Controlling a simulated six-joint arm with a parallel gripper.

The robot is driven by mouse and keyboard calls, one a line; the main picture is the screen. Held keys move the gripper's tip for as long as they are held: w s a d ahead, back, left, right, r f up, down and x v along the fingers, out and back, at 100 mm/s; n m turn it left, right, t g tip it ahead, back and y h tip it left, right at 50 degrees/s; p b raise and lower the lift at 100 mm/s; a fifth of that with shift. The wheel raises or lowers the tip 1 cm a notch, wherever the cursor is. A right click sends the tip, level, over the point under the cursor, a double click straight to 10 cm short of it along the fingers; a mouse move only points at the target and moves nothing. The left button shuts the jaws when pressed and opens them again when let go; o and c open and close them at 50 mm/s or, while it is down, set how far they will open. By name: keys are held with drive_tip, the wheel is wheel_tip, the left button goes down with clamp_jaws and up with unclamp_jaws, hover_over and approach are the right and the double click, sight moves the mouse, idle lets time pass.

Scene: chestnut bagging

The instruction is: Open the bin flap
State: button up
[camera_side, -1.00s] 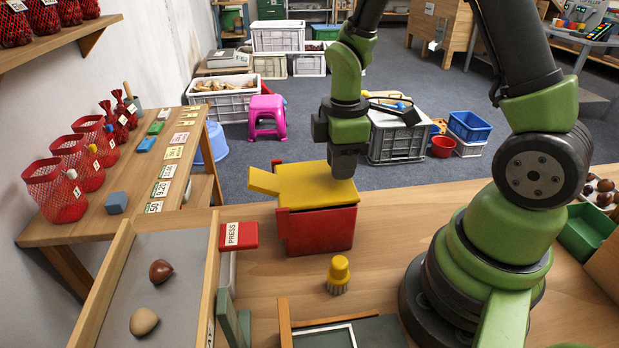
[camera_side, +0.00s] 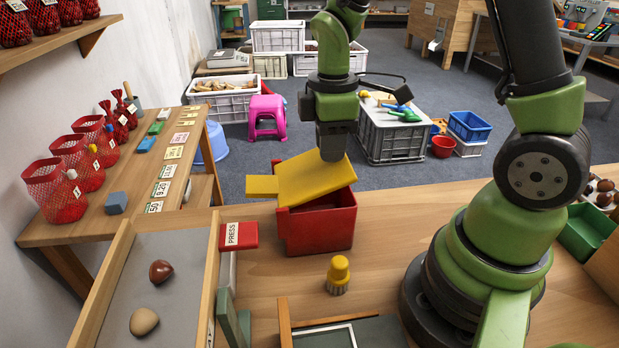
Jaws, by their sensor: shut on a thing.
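The red bin (camera_side: 318,231) stands on the wooden bench, left of my arm's base. Its yellow flap (camera_side: 305,180) is tilted, with its right side raised and its left side low, so a dark gap shows between flap and bin at the right front. A yellow tab (camera_side: 262,187) sticks out at the flap's left. My gripper (camera_side: 332,156) points down at the raised upper right edge of the flap and is shut on it. The fingertips are partly hidden there.
A yellow-topped brush (camera_side: 338,272) stands on the bench in front of the bin. A red PRESS block (camera_side: 239,236) is close left of the bin. A grey tray (camera_side: 150,285) with two chestnut-like pieces lies at lower left. Bare bench lies right of the bin.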

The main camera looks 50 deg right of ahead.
sight(316, 168)
drive_tip(key=shift+w+a+r, duration=0.1)
drive_tip(key=shift+r, duration=0.15)
drive_tip(key=shift+w+a+r, duration=0.65)
drive_tip(key=shift+r, duration=0.2)
drive_tip(key=shift+w+a+r, duration=0.65)
drive_tip(key=shift+w+a, duration=0.2)
drive_tip(key=shift+w+a+r, duration=0.4)
drive_tip(key=shift+w+a, duration=0.35)
